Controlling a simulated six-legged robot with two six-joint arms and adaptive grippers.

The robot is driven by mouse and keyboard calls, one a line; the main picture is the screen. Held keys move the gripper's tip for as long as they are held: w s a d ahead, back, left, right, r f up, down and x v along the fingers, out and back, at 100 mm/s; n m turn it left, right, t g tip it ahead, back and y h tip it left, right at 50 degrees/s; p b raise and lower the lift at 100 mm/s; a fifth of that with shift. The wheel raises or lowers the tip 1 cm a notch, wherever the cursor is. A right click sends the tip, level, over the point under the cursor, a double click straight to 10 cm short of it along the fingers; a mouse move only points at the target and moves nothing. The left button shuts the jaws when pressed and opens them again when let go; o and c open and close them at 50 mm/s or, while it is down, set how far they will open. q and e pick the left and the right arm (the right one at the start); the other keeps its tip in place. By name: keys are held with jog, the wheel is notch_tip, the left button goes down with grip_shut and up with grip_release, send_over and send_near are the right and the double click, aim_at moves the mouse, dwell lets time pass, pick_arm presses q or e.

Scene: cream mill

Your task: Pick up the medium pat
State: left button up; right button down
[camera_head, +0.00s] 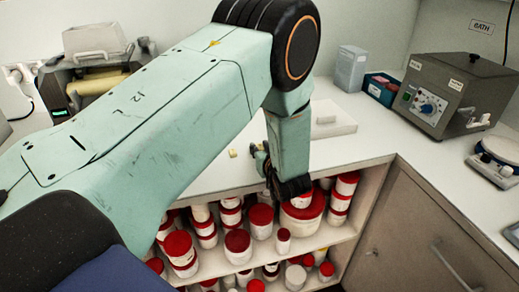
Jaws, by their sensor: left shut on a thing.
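My left arm reaches across the view from the left and bends down at the counter's front edge. My left gripper (264,161) is small and dark in this view, low over the counter edge above the open shelves. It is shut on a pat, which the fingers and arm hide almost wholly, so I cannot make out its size. A small pale yellow pat (233,153) lies on the white counter just left of the gripper, apart from it. A white slab (338,127) with a pale block (326,119) on it lies behind my forearm. My right gripper is not in view.
Red-lidded white tubs (238,243) crowd the shelves below the counter edge. A grey water bath (458,92), a teal box (381,88) and a scale (495,163) stand at the right. A machine (92,65) stands at the back left. Counter right of the slab is clear.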

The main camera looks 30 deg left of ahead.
pick_arm(q)
jog(key=shift+f, duration=0.1)
jog(key=shift+c, duration=1)
jog(key=shift+d, duration=0.1)
notch_tip(320, 180, up, 10)
jog(key=p, duration=0.1)
